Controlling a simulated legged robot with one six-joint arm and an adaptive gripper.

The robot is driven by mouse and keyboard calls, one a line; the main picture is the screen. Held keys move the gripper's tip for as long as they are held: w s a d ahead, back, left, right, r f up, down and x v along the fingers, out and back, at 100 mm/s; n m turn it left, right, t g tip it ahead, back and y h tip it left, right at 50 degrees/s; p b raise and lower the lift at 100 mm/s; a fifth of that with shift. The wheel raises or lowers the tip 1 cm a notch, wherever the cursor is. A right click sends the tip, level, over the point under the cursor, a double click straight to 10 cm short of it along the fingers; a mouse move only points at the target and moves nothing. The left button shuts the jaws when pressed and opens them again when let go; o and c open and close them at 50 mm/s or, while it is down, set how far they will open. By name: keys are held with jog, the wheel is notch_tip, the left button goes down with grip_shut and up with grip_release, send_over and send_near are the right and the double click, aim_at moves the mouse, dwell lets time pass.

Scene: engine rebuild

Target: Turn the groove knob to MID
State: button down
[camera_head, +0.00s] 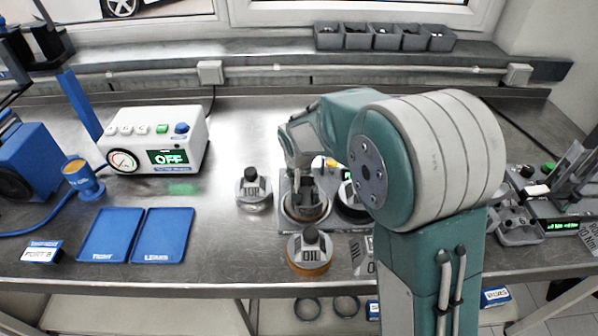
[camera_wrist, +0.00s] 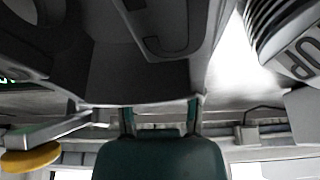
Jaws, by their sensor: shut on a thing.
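My gripper (camera_head: 303,187) points down over a copper-rimmed round holder (camera_head: 305,213) on a grey plate (camera_head: 287,220), in the middle of the bench. It is shut on a dark grey piece there, mostly hidden by the fingers. I cannot tell for sure whether this piece is the groove knob, and no MID mark is readable. Left of it stands a black-knobbed part labelled TOP (camera_head: 253,190), whose ribbed side and label also show in the wrist view (camera_wrist: 300,48). A copper-based part labelled OIL (camera_head: 309,252) stands in front.
A second round holder (camera_head: 350,200) is partly hidden by my arm. A white box reading OFF (camera_head: 160,140) and two blue trays (camera_head: 163,235) are at the left. Grey devices (camera_head: 520,225) crowd the right. Grey bins (camera_head: 385,38) line the back ledge. A yellow disc (camera_wrist: 30,160) shows in the wrist view.

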jog(key=shift+s+f+m, duration=0.1)
jog(key=shift+f+m, duration=0.05)
jog(key=shift+m, duration=0.45)
jog(key=shift+h, duration=0.3)
jog(key=shift+c, duration=1.4)
grip_release()
jog(key=shift+a, duration=0.1)
jog(key=shift+r, duration=0.3)
jog(key=v, duration=1.1)
jog(key=shift+a+r, duration=0.2)
